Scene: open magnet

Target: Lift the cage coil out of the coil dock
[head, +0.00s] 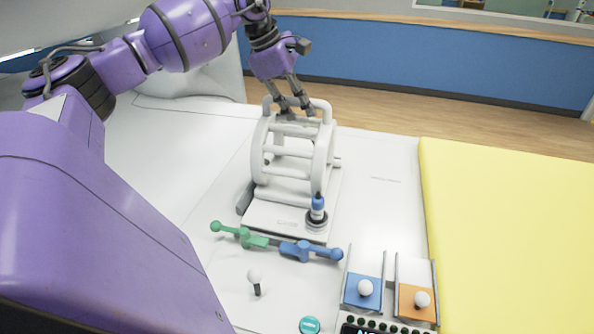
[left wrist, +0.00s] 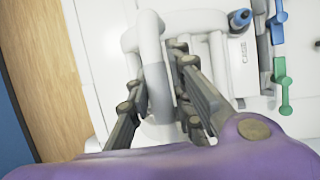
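The cage coil (head: 322,150) is a white open frame of hoops and bars, upright on the coil dock (head: 262,217), a pale base on the table. My left gripper (head: 296,110) reaches down from above at the coil's top far end. In the left wrist view its two dark fingers (left wrist: 160,95) stand on either side of the white top handle bar (left wrist: 151,62). They look spread, with the bar between them; firm contact does not show. The coil's lower edge on the dock is partly hidden. My right gripper is not in view.
A blue-topped plug (head: 317,207) stands on the dock's near end. A green lever (head: 240,235) and a blue lever (head: 310,251) lie in front. Blue and orange panels with white knobs stand near right. A yellow pad (head: 510,230) lies right; the white surface between is clear.

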